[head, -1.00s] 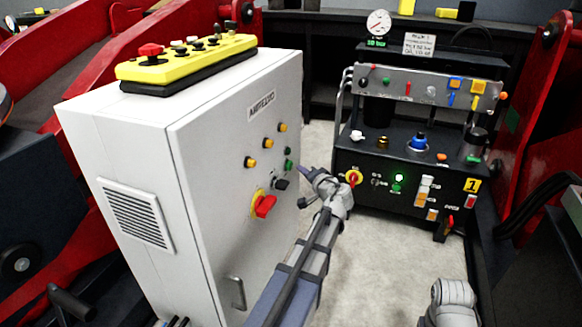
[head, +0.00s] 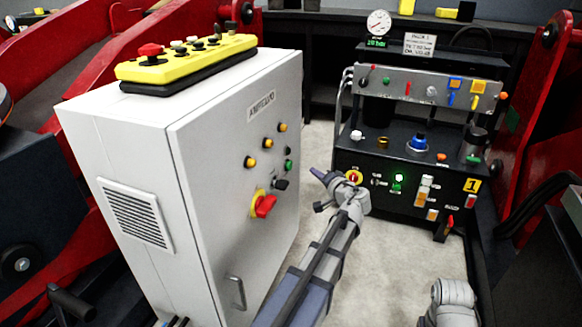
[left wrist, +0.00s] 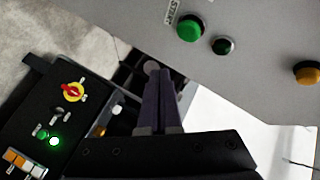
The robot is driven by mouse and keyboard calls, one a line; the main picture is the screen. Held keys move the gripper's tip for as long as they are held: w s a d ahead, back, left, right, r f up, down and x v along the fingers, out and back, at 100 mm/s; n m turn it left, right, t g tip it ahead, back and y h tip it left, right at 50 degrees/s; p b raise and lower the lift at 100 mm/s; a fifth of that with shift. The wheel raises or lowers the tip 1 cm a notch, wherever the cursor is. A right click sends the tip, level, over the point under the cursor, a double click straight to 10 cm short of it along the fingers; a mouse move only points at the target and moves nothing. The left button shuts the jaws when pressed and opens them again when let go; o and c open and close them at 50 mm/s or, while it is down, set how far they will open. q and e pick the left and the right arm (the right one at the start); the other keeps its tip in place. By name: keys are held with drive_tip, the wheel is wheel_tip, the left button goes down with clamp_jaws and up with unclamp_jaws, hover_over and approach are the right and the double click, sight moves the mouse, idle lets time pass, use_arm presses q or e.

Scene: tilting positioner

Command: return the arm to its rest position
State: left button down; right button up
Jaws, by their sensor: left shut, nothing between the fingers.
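My left gripper (head: 318,174) is in front of the white cabinet's right edge, clear of the cabinet face. In the left wrist view its two dark fingers (left wrist: 158,100) are together with nothing between them. The white cabinet (head: 215,160) carries several yellow lamps, a green button (head: 288,165), a black selector (head: 281,184) and a red rotary switch on a yellow plate (head: 264,205). In the left wrist view, the green button (left wrist: 189,28) is above the fingers, apart from them. My right arm shows only in part at the lower right, its gripper out of frame.
A black hydraulic unit (head: 400,165) with a lit green lamp (head: 399,178), a red-yellow switch (head: 354,177) and a gauge (head: 378,23) stands behind my left gripper. A yellow pendant (head: 187,62) lies on the cabinet. Red frames flank both sides. Pale floor (head: 385,250) lies open between.

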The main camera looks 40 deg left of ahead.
idle(0.3)
use_arm(q)
drive_tip(key=s+d+f+m+g+h+p, duration=0.1)
drive_tip(key=s+d+f+g+h+p, duration=0.2)
drive_tip(key=s+d, duration=0.7)
drive_tip(key=s+d+f+m+g+h, duration=0.2)
drive_tip(key=s+d+f+h, duration=0.4)
drive_tip(key=d, duration=0.7)
drive_tip(key=s+d+f+m+g+h+p, duration=0.1)
drive_tip(key=s+d+f+g+h+p, duration=0.15)
drive_tip(key=s+d, duration=0.8)
wheel_tip(320, 180, up, 38)
drive_tip(key=d+p, duration=0.1)
drive_tip(key=p, duration=3.6)
drive_tip(key=shift+d+f+g, duration=0.15)
drive_tip(key=shift+f+g, duration=0.05)
drive_tip(key=shift+g, duration=0.15)
drive_tip(key=shift+s+h, duration=0.1)
drive_tip(key=shift+h, duration=0.15)
